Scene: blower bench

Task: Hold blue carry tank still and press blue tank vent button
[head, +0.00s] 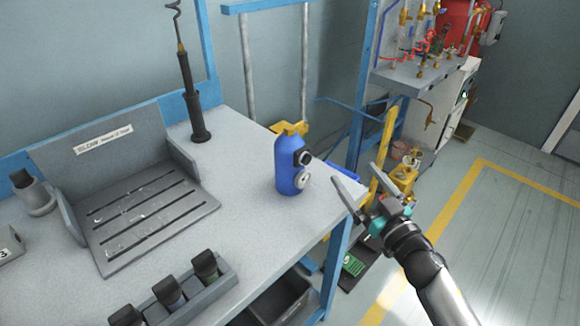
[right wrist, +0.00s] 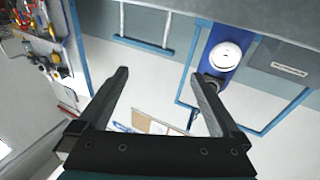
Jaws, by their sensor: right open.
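The blue carry tank (head: 287,172) stands upright near the right corner of the bench, with a yellow top (head: 290,128). A black round part (head: 302,158) and a pale round gauge-like face (head: 303,180) sit on its right side; I cannot tell which part is the vent button. My right gripper (head: 358,153) is open and empty, to the right of the tank and apart from it, beyond the bench edge. In the right wrist view the tank (right wrist: 236,72) shows beyond the right finger of the open gripper (right wrist: 160,75). My left gripper is out of view.
A grey slotted tray (head: 150,215) fills the left of the bench (head: 255,235). A black wand-like tool (head: 195,110) stands behind. A rack of dark-capped bottles (head: 190,290) lies at the front. Bench surface around the tank is clear. Yellow fittings (head: 404,175) stand beyond my right gripper.

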